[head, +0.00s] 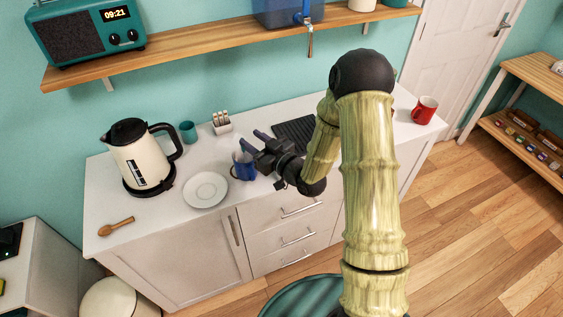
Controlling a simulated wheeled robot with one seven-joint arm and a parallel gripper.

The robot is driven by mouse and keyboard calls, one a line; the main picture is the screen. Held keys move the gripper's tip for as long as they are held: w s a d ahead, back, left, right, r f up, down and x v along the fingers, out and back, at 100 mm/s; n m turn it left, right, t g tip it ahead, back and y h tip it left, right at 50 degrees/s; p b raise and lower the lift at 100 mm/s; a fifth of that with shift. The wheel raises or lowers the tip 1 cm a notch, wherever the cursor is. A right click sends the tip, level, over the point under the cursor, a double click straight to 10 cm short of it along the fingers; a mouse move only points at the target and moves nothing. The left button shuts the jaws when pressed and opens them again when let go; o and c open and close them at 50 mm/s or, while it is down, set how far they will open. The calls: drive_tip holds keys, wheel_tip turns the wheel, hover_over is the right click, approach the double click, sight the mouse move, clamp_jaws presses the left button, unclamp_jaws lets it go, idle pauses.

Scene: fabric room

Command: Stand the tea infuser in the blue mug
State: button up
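The blue mug (243,170) stands upright on the white counter, just right of a white saucer. My gripper (251,138) is beside and slightly above the mug, pointing toward the back left. Its two dark fingers are spread apart, and I see nothing between them. The near finger overlaps the mug's rim in the picture; I cannot tell whether they touch. I cannot make out the tea infuser; it may be hidden behind my gripper or arm. The inside of the mug is mostly hidden.
A cream kettle (141,160), saucer (205,190), teal cup (188,132), white rack (222,122) and wooden spoon (116,226) are on the left counter (160,215). A black ribbed mat (295,132) lies behind my arm. A red mug (424,110) stands far right. A wooden shelf (215,44) hangs above.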

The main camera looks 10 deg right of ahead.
drive_tip(key=p+v, duration=0.1)
drive_tip(key=v, duration=1)
drive_tip(key=shift+d, duration=0.2)
drive_tip(key=shift+s, duration=0.1)
idle(0.9)
drive_tip(key=s+d+m+g+h, duration=0.25)
drive_tip(key=d+g+h, duration=0.4)
drive_tip(key=h, duration=0.35)
drive_tip(key=s+r+m+g, duration=0.1)
drive_tip(key=s+m+g, duration=0.1)
drive_tip(key=s, duration=0.3)
drive_tip(key=s+r+m+g+h, duration=0.1)
drive_tip(key=s+r+m+g, duration=0.1)
drive_tip(key=s, duration=0.4)
drive_tip(key=shift+s+d+r+m+g, duration=0.2)
drive_tip(key=shift+s+r+m+g, duration=0.1)
drive_tip(key=shift+m+g, duration=0.25)
